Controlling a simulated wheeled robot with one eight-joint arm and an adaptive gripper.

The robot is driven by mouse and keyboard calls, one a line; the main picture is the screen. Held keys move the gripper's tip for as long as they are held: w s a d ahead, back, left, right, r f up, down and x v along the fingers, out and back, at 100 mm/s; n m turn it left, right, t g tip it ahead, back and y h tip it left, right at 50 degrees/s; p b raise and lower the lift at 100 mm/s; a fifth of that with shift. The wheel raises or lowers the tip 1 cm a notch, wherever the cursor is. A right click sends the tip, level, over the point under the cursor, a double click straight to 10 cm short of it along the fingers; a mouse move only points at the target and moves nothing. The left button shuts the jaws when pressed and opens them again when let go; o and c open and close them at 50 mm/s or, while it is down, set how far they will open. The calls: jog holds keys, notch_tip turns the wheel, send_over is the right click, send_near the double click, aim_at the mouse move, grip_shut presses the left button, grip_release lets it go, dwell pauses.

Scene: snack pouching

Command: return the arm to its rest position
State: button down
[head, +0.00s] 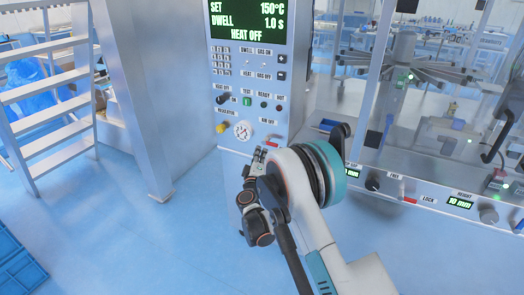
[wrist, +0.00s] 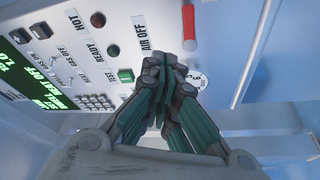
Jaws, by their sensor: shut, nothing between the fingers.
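My gripper (head: 259,154) is at the end of my arm, in front of the lower part of the control panel in the head view. In the wrist view my gripper (wrist: 168,68) has its fingers together with nothing between them. The fingertips point toward the panel, near the gauge and the AIR OFF label; whether they touch it I cannot tell. My arm is bent, with its white and teal links in the lower middle of the head view.
The control panel (head: 248,75) has a screen reading HEAT OFF, buttons, knobs and a gauge (head: 242,131). A red-handled lever (wrist: 188,24) shows close to my fingers. A machine with knobs stands right. A ladder (head: 45,95) stands left.

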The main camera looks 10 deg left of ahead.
jog(key=s+d+r+m+g+h, duration=0.2)
jog(key=s+d+r+m, duration=0.1)
jog(key=d+r, duration=0.65)
jog(key=s+d+r+m+g+h, duration=0.2)
jog(key=s+d+r+m+g, duration=0.15)
jog(key=d+r, duration=0.6)
jog(key=s+d+r+m+g, duration=0.1)
jog(key=s+d+m, duration=0.1)
jog(key=s+d, duration=0.45)
jog(key=s+d+r+m+g+y, duration=0.1)
jog(key=s+d+g, duration=0.15)
jog(key=s, duration=0.55)
jog(key=s+d+m+g, duration=0.15)
jog(key=s+d, duration=0.25)
jog(key=s, duration=0.5)
jog(key=s+a+f+m+g+y, duration=0.1)
jog(key=s+f, duration=0.2)
jog(key=s, duration=0.6)
jog(key=s+f+m+y, duration=0.1)
jog(key=s+f+y, duration=0.1)
jog(key=s, duration=0.8)
jog(key=shift+a+f+g+y, duration=0.3)
jog(key=shift+a+f+g, duration=0.1)
jog(key=shift+f, duration=0.2)
jog(key=shift+s, duration=0.1)
